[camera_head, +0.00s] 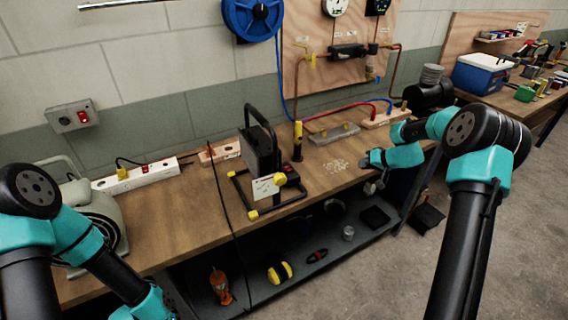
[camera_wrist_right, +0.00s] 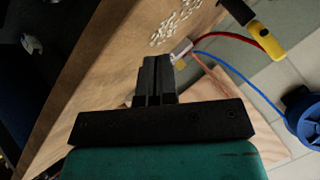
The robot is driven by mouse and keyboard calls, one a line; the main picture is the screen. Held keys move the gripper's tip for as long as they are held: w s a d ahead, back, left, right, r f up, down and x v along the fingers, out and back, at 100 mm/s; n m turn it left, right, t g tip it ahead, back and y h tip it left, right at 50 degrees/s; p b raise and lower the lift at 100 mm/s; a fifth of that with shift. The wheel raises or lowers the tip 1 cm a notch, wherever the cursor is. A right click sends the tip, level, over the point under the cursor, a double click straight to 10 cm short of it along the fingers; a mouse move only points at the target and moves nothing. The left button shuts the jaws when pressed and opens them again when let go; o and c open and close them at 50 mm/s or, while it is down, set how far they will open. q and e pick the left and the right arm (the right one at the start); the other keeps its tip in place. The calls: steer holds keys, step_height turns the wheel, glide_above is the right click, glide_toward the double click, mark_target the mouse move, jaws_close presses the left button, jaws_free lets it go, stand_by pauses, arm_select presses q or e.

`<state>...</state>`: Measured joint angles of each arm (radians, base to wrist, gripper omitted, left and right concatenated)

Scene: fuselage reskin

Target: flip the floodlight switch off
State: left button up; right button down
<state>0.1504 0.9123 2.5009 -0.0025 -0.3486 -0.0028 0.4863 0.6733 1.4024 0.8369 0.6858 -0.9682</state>
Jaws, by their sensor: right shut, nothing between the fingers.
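The black floodlight (camera_head: 262,156) stands on the workbench on a tubular frame with yellow feet. A white tag (camera_head: 267,187) and a yellow knob show on its front. A small red switch (camera_head: 297,177) shows at its right side; its position is too small to tell. My right gripper (camera_head: 371,187) is to the right of the floodlight, near the bench's front edge and apart from the floodlight. In the right wrist view the right gripper (camera_wrist_right: 157,62) is shut and empty over the bench. My left arm comes in at lower left, its gripper out of frame.
A white power strip (camera_head: 138,178) lies left of the floodlight. A yellow-and-black tool (camera_head: 298,141) stands behind it. Pale bits (camera_head: 336,166) lie on the bench to its right. A wall box (camera_head: 73,116) has a red switch. A dark cable hangs over the bench front.

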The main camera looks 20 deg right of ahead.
steer(key=w+a+r+n+y, duration=0.1)
steer(key=w+a+r+n, duration=0.2)
steer(key=w+r, duration=0.1)
step_height(320, 180, up, 12)
steer(key=n+g+h, duration=0.4)
steer(key=n+g, duration=0.6)
steer(key=n, duration=1)
glide_above(287, 170)
steer(key=w+d, duration=0.2)
steer(key=d, duration=0.2)
steer(key=shift+s+a+r, duration=0.1)
steer(key=shift+a, duration=0.1)
steer(key=x, duration=1.2)
steer(key=shift+d+f, duration=0.2)
steer(key=shift+f, duration=0.85)
steer(key=shift+a, duration=0.15)
